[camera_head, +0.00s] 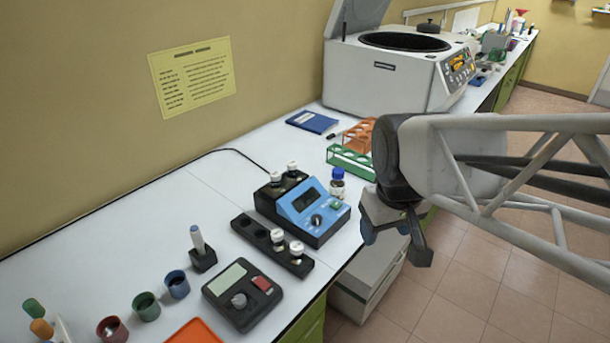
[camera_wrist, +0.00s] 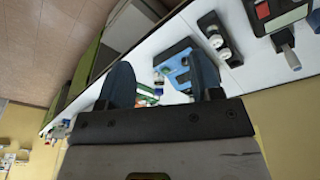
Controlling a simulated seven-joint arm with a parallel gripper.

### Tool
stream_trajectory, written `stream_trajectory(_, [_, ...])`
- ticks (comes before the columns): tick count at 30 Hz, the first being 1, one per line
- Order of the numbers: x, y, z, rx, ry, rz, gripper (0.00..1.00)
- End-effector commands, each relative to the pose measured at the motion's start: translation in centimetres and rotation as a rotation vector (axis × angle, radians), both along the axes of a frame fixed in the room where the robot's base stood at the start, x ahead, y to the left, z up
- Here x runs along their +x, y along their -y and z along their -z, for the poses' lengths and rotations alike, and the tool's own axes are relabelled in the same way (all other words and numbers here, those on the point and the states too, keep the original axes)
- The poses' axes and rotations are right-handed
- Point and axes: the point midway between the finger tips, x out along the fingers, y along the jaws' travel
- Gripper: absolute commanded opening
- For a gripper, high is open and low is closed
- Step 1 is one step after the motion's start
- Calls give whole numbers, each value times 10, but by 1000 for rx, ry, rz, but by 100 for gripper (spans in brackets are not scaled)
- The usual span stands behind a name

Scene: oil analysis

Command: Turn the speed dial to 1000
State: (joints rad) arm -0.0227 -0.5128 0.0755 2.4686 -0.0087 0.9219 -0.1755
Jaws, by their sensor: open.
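No label is legible, so I cannot tell which knob is the speed dial. A blue-fronted device (camera_head: 300,208) with a dark screen has a black dial (camera_head: 316,220). A black box (camera_head: 243,292) to its front left carries a grey knob (camera_head: 239,300). The white centrifuge (camera_head: 385,72) at the back has a control panel (camera_head: 459,68) with small knobs. My gripper (camera_head: 394,246) is open and empty, right of the blue device, past the counter's front edge. In the wrist view, the blue device (camera_wrist: 178,72) shows beyond the open fingers, partly hidden.
A capped bottle (camera_head: 337,184) stands right of the blue device, with green (camera_head: 350,160) and orange racks behind. A black vial holder (camera_head: 262,238) lies before it. Coloured cups (camera_head: 146,306) and a pen stand (camera_head: 202,256) are at the left.

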Motion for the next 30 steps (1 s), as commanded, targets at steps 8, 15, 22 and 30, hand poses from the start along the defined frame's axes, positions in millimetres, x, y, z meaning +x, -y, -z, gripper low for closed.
stream_trajectory(8, [52, -13, 10, -29, -42, -202, 59])
stream_trajectory(15, [96, -27, 24, -51, -76, -379, 59])
stream_trajectory(22, [138, -42, 43, -67, -107, -549, 59])
stream_trajectory(30, [184, -62, 71, -80, -141, -747, 59])
